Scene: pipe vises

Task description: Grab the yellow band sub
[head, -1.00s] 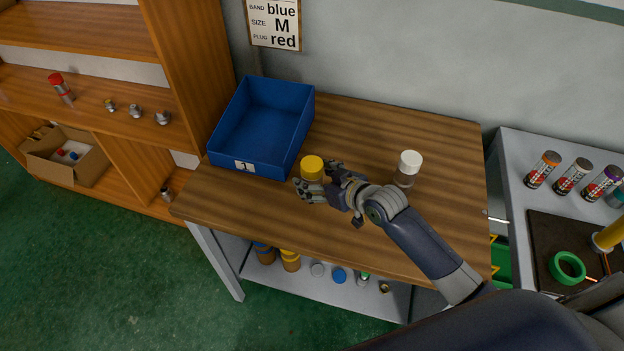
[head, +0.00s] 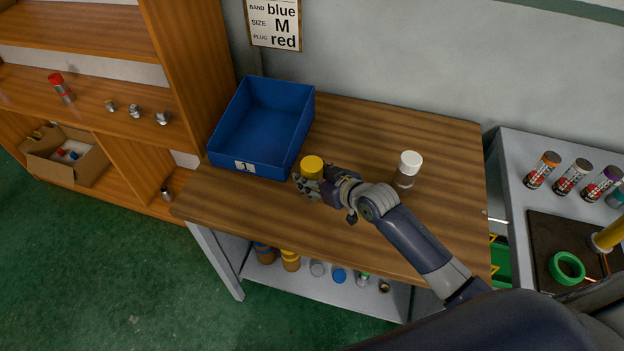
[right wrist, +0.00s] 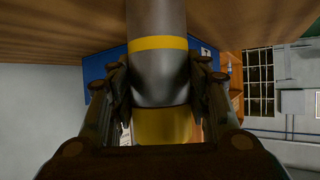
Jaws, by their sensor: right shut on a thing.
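The yellow band sub is a grey metal cylinder with a yellow band and a yellow top. In the head view its yellow top (head: 312,166) shows at the front of the wooden table, just right of the blue bin. In the right wrist view its grey body (right wrist: 158,85) with the yellow band runs between my fingers. My right gripper (head: 312,184) is shut on it, with fingers on both sides of the body. The sub looks upright, on or very near the table top. Its lower part is hidden by my fingers in the head view. My left gripper is not in view.
A blue bin (head: 226,158) labelled 1 stands left of the sub. A white-topped part (head: 410,165) stands to the right, close to my forearm. A sign (head: 274,24) reads blue, M, red. Several parts sit on the shelf below. The table's back right is clear.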

